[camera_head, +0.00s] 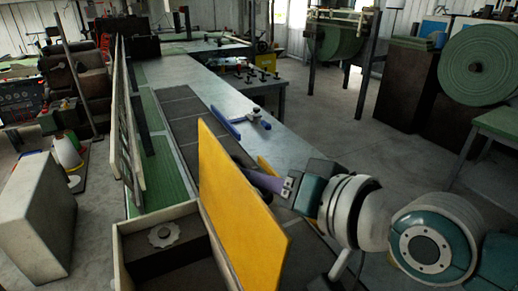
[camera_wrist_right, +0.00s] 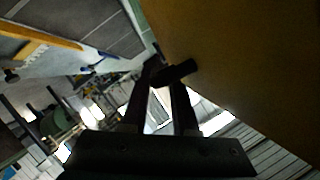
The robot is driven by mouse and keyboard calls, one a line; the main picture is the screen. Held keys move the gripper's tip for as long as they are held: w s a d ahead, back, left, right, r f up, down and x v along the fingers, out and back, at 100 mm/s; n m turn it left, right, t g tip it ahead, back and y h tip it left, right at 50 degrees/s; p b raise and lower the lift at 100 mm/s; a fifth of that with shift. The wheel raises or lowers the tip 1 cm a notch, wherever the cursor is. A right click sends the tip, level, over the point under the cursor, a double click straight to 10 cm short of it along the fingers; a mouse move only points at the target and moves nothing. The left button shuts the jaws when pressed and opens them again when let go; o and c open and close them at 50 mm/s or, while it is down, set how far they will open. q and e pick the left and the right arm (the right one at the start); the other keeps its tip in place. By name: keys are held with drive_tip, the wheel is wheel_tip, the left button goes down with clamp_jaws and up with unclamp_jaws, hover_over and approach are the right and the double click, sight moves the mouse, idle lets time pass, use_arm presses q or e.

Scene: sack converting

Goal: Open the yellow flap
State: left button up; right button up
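The yellow flap (camera_head: 235,205) stands steeply upright, a little tilted, at the edge of an open wooden box (camera_head: 122,262). In the right wrist view the flap (camera_wrist_right: 235,50) fills the upper right as a dark yellow-brown face. My right gripper (camera_head: 262,178) is on the flap's right side, its tips partly hidden behind the flap. In the wrist view the two fingers (camera_wrist_right: 165,75) reach a short dark bar (camera_wrist_right: 180,71) at the flap's edge. I cannot tell whether they are closed on it. My left gripper is not in view.
A dark toothed wheel (camera_head: 164,236) lies in the box. A long metal table (camera_head: 190,80) runs away behind, with a blue-handled tool (camera_head: 225,122) on it. A tall panel (camera_head: 128,120) stands left of the table. Open floor (camera_head: 335,130) lies to the right.

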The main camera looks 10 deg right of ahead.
drive_tip(key=v, duration=0.8)
drive_tip(key=shift+s, duration=0.1)
drive_tip(key=shift+d, duration=0.1)
drive_tip(key=p+v, duration=0.5)
drive_tip(key=v, duration=0.6)
drive_tip(key=shift+d, duration=0.3)
drive_tip(key=shift+f, duration=0.1)
